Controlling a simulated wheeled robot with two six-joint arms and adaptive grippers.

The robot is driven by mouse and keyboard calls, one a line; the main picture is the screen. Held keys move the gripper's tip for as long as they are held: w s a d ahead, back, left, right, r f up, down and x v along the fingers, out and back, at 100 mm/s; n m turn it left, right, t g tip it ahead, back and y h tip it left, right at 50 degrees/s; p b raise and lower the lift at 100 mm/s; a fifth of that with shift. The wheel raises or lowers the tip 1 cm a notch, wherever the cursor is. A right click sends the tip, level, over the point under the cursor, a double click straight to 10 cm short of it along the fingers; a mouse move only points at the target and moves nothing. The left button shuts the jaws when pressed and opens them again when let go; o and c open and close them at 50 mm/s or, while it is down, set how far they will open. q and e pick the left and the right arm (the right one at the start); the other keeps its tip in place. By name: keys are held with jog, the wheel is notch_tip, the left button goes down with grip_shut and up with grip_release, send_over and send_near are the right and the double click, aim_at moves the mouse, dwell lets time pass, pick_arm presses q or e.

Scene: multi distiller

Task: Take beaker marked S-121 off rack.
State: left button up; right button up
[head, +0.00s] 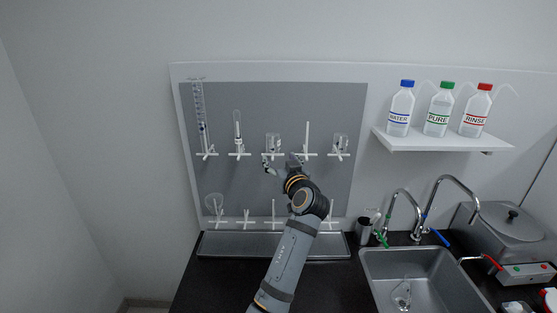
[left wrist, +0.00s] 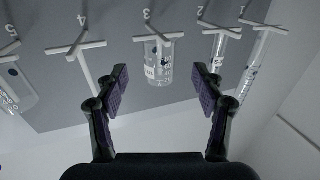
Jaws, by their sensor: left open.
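A clear glass beaker (head: 273,143) hangs upside down on the third peg of the upper row of the wall rack (head: 360,100). It also shows in the left wrist view (left wrist: 158,66), with dark marks too small to read. A second beaker (head: 341,142) hangs on the fifth peg; in the left wrist view it is partly cut off (left wrist: 14,85) and its marking is not legible. Which is S-121 I cannot tell. My left gripper (head: 281,165) is open just below the third peg; in the left wrist view its fingers (left wrist: 161,80) stand apart, with the third-peg beaker beyond and between them.
A tall cylinder (head: 200,105) and a narrower one (head: 238,130) hang on the left pegs. The fourth peg (head: 307,140) is bare. A drip tray (head: 225,245) lies below the rack. A sink (head: 410,275) and a bottle shelf (head: 445,140) are at right.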

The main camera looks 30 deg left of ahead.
aim_at(275, 151)
pick_arm(q)
jog(key=shift+w+a+r+p, duration=0.2)
jog(key=shift+w+r+p, duration=0.15)
jog(key=shift+r, duration=0.2)
jog(key=x, duration=0.2)
jog(key=p+x, duration=0.1)
jog(key=x, duration=0.1)
jog(key=shift+a+f, duration=0.2)
jog(key=shift+f, duration=0.05)
jog(key=shift+w+a+f+b, duration=0.35)
jog(key=shift+w+a+b, duration=0.4)
jog(key=shift+a, duration=0.1)
jog(key=shift+w+a+r+b, duration=0.15)
jog(key=shift+w+a+b, duration=0.2)
jog(key=shift+w+b, duration=0.05)
jog(key=shift+w+a, duration=0.25)
jog(key=shift+a, duration=0.1)
jog(key=shift+r, duration=0.1)
pick_arm(e)
jog(key=shift+s+f, duration=0.1)
jog(key=shift+f, duration=0.25)
